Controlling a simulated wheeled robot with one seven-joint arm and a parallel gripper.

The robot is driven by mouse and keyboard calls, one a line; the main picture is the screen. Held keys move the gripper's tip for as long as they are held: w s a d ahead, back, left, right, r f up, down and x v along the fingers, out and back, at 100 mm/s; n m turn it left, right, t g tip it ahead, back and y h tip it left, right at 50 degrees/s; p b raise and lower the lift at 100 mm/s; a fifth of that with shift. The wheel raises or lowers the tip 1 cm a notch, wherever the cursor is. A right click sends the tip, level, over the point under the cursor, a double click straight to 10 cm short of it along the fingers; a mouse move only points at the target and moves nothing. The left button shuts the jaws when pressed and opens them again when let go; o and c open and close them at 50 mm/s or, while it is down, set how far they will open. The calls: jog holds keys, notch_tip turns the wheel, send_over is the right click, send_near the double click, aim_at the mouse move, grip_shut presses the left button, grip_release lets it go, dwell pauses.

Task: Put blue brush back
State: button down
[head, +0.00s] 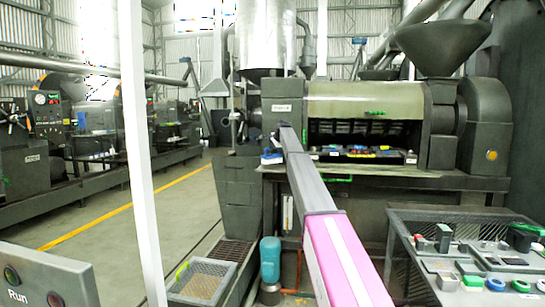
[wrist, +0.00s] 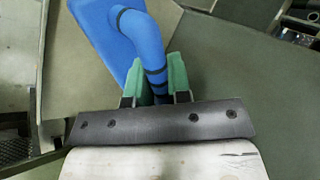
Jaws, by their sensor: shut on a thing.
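The blue brush (wrist: 138,38) shows in the wrist view, with a curved round handle marked by dark bands and a broad flat blue part beside it. My gripper (wrist: 157,78) has its two green fingers shut on the handle, one on each side. The far end of the brush runs out of the top of the wrist view. In the head view a small blue piece with a pale underside, seemingly the brush (head: 271,158), shows just left of my arm at the press's front. My arm hides most of the gripper there.
The screw press (head: 365,100) stands ahead, with a dark opening and a ledge of small parts. A mesh table (head: 400,222) with several small items is at right. A grated bin (head: 203,281) and teal cylinder (head: 270,260) stand low. The left aisle is clear beyond a white post (head: 141,150).

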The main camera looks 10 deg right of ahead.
jog(key=shift+f, duration=1.7)
jog(key=shift+f, duration=0.1)
jog(key=c, duration=1.1)
grip_release()
jog(key=shift+o, duration=0.2)
